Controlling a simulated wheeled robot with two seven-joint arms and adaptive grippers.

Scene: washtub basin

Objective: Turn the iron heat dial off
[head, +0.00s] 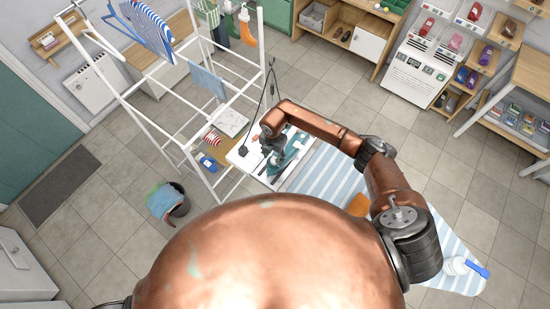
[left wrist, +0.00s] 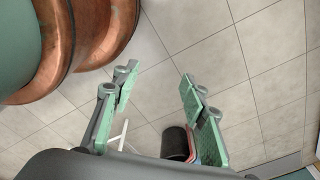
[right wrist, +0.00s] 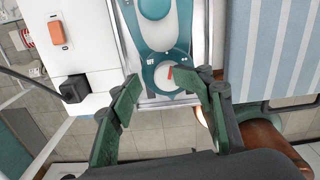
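The teal and white iron (head: 290,160) lies on the end of the striped ironing board (head: 328,174). In the right wrist view, its round heat dial (right wrist: 163,79) is white with a red pointer mark, inside a teal ring. Small lettering that looks like "OFF" sits left of the dial. My right gripper (right wrist: 157,88) is open, with its fingertips on either side of the dial's near part. I cannot tell whether they touch it. In the head view, my right gripper (head: 272,148) hides part of the iron. My left gripper (left wrist: 155,85) is open and empty above the floor.
A white panel beside the iron carries an orange switch (right wrist: 58,30) and a black plug (right wrist: 74,90) with a cord. A white drying rack (head: 185,140) stands left of the board. A dark bucket (head: 180,207) with a blue cloth stands on the floor. Open floor lies right of the board.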

